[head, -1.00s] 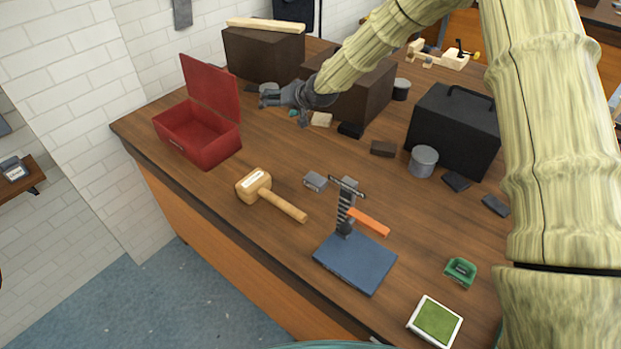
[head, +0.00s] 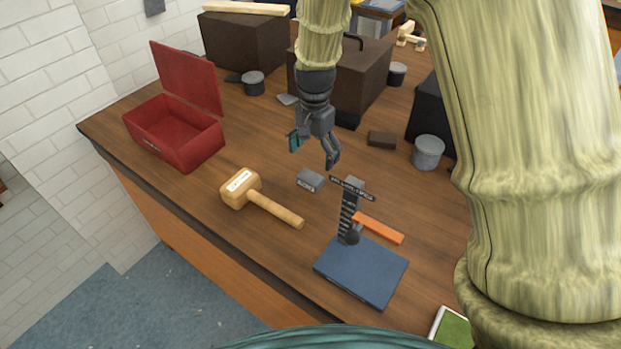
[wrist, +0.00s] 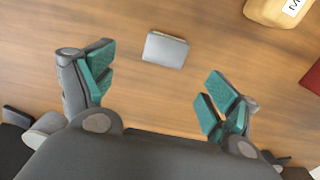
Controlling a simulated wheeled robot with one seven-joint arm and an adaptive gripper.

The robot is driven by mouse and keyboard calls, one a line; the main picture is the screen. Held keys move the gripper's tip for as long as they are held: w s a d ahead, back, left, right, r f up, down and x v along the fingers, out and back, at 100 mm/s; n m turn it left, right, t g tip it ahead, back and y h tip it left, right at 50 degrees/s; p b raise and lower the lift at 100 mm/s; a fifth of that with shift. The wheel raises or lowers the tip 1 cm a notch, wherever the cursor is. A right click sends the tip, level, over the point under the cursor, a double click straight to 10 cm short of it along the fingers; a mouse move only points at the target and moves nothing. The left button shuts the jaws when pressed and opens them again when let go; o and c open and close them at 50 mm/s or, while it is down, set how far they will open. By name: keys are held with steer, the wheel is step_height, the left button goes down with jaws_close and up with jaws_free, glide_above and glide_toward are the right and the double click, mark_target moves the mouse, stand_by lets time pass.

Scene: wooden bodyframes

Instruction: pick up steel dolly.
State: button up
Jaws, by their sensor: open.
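The steel dolly (head: 309,180) is a small grey metal block with a label on its front side, lying on the wooden bench between the mallet and the blue-based stand. In the wrist view the dolly (wrist: 165,49) shows as a grey rectangle, beyond the fingertips and between their lines. My gripper (head: 313,153) is open and empty, pointing down above the bench, just behind and above the dolly. In the wrist view the gripper's (wrist: 158,85) teal finger pads are wide apart, with only bench between them.
A wooden mallet (head: 262,199) lies left of the dolly. A stand with a blue base (head: 362,272) and orange lever (head: 378,228) is close on the right. An open red box (head: 176,135) stands left. Brown box (head: 363,75), dark block (head: 382,139) and grey tin (head: 428,152) are behind.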

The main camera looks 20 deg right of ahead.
mark_target(310, 175)
steer(key=f, duration=0.2)
steer(key=f+p, duration=0.1)
steer(key=shift+w+a+f, duration=0.2)
steer(key=shift+a+f, duration=0.15)
steer(key=shift+f, duration=0.05)
steer(key=shift+a+f+p, duration=0.1)
steer(key=shift+f+p, duration=1.25)
steer(key=shift+f, duration=1.6)
steer(key=c, duration=1.7)
steer(key=shift+c, duration=1)
steer(key=shift+r, duration=0.2)
